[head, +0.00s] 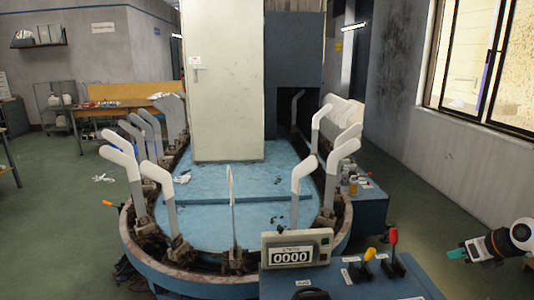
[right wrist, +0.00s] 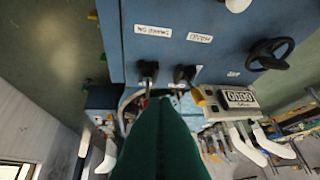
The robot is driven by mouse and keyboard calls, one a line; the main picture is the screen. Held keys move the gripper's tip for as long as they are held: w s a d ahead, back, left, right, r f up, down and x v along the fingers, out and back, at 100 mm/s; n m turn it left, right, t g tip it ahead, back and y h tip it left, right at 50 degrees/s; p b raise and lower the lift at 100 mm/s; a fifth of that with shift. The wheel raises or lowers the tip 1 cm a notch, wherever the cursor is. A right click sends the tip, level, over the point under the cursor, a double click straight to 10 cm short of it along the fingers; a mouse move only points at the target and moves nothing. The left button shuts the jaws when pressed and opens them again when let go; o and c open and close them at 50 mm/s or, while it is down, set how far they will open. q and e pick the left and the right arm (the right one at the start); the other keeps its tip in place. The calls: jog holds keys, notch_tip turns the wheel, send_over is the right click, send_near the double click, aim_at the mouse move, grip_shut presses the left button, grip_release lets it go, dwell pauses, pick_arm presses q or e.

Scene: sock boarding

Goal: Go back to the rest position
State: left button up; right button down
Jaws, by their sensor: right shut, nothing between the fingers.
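My right gripper (head: 456,255) is at the right edge of the head view, with teal fingertips pointing left. It is shut and empty, held out to the right of the blue control console (head: 345,283), apart from it. In the right wrist view its green fingers (right wrist: 160,125) lie together, and the console front (right wrist: 215,62) with its levers is beyond them. My left gripper is not in view.
White sock boards (head: 302,175) stand upright around the oval blue machine (head: 215,182). The console carries a counter (head: 291,255) reading 0000, a red-topped lever (head: 393,238) and a yellow-topped lever (head: 369,255). Green floor (head: 440,205) is clear between console and window wall.

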jog(key=s+a+m+t+y, duration=0.15)
jog(key=a+m+t, duration=0.45)
jog(key=a, duration=0.7)
jog(key=s+a+m+t+y, duration=0.1)
jog(key=a+m+t+y, duration=0.25)
jog(key=a+m, duration=0.65)
jog(key=s+f+m+g+h, duration=0.5)
jog(key=s+f+m+h, duration=0.65)
jog(key=s+m, duration=0.35)
jog(key=s+a+f+m+g+y, duration=0.2)
jog(key=s+a+f+m+g, duration=0.15)
jog(key=s, duration=0.65)
jog(key=s+a+f+m+g+y, duration=0.25)
jog(key=s+g, duration=0.25)
jog(key=s, duration=0.5)
notch_tip(320, 180, down, 27)
jog(key=g, duration=0.2)
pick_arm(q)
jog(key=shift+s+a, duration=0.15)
pick_arm(e)
jog(key=s+d+f, duration=0.2)
jog(key=s+f, duration=0.6)
jog(key=s+d+f+h, duration=0.1)
jog(key=s+f, duration=0.7)
jog(key=shift+s+d+n+g, duration=0.3)
jog(key=shift+s+d+g, duration=0.05)
jog(key=shift+s+g, duration=0.05)
